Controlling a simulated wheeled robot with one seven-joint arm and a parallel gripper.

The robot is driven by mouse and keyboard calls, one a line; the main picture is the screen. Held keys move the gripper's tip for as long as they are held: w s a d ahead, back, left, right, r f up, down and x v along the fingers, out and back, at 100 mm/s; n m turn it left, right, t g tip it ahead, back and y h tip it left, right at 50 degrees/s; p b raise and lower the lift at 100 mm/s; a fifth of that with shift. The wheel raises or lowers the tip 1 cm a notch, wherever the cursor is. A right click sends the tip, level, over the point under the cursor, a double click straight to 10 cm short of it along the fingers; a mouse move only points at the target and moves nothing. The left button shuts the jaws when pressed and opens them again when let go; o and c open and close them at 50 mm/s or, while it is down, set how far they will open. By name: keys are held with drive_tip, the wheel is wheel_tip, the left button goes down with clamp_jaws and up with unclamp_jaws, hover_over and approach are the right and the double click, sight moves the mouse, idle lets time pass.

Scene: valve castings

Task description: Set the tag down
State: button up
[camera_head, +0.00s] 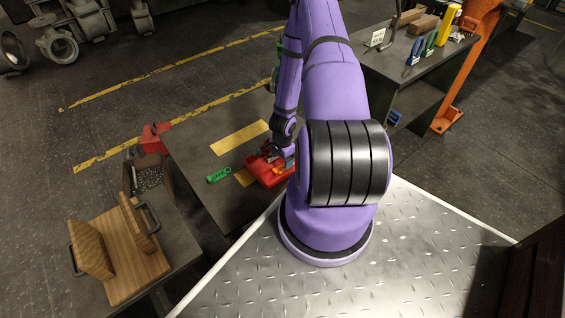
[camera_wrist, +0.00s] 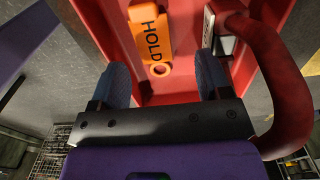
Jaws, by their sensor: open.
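The orange tag (camera_wrist: 152,38), marked HOLD and with a round hole at its near end, lies in the red tray (camera_wrist: 100,18) in the wrist view. My gripper (camera_wrist: 163,72) is open, with one blue-grey finger on each side of the tag's near end. Neither finger touches the tag. The red tray (camera_head: 262,178) also shows in the head view, on the dark table, partly hidden by my arm. I cannot tell the exact height of the fingers above the tray floor.
A thick red curved handle (camera_wrist: 285,75) rises close to the right finger in the wrist view. A green piece (camera_head: 219,175) lies on the table left of the tray. A wooden piece with handles (camera_head: 120,250) stands at lower left. A second bench (camera_head: 400,65) holds several items.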

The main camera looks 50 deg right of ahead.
wheel_tip(320, 180, up, 8)
drive_tip(key=shift+f, duration=0.2)
idle(0.9)
